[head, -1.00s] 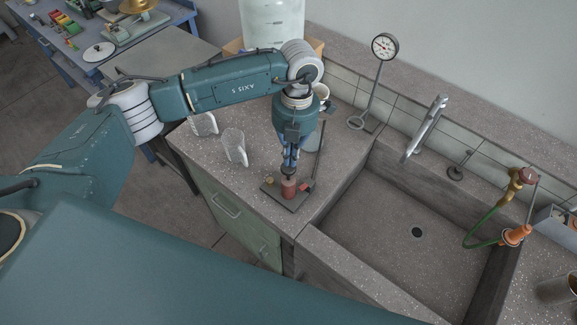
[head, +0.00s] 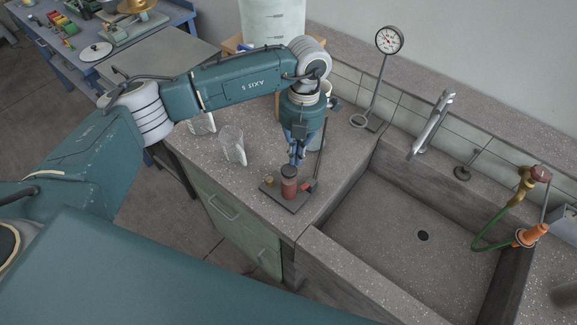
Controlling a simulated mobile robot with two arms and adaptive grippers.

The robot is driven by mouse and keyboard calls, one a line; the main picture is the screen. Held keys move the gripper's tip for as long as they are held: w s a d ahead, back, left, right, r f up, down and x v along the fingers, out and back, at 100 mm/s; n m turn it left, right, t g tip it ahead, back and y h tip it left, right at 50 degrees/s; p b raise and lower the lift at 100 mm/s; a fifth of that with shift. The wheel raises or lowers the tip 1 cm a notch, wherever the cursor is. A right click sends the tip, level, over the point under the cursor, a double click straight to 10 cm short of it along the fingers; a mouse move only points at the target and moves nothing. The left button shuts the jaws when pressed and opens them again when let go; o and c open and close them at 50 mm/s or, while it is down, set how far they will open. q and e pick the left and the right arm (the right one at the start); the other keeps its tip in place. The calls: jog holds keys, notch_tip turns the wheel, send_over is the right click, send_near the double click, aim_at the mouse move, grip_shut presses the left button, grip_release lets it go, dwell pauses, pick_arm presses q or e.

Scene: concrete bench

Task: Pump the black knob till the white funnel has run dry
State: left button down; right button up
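The black knob (head: 289,171) tops a small red cylinder (head: 289,188) on a dark base plate (head: 284,202) at the counter's front left of the sink. My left gripper (head: 297,160) points down just above and slightly behind the knob. Its fingertips look close together with nothing between them, and they appear apart from the knob. A white thing (head: 326,87) shows partly behind my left wrist. I cannot tell whether it is the funnel or see its contents. My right gripper is not in view.
Clear jugs (head: 233,146) stand left of the pump. A thin rod (head: 321,150) rises by the plate. A dial gauge on a stand (head: 389,40), a tap (head: 430,125) and a sink (head: 385,215) lie to the right. A large pale vessel (head: 272,20) stands behind my arm.

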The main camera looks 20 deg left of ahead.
pick_arm(q)
jog(key=shift+w+d, duration=0.2)
jog(key=shift+w, duration=0.3)
notch_tip(320, 180, up, 12)
jog(key=w, duration=0.1)
jog(key=shift+d, duration=0.2)
jog(key=shift+w, duration=0.1)
dwell(1.0)
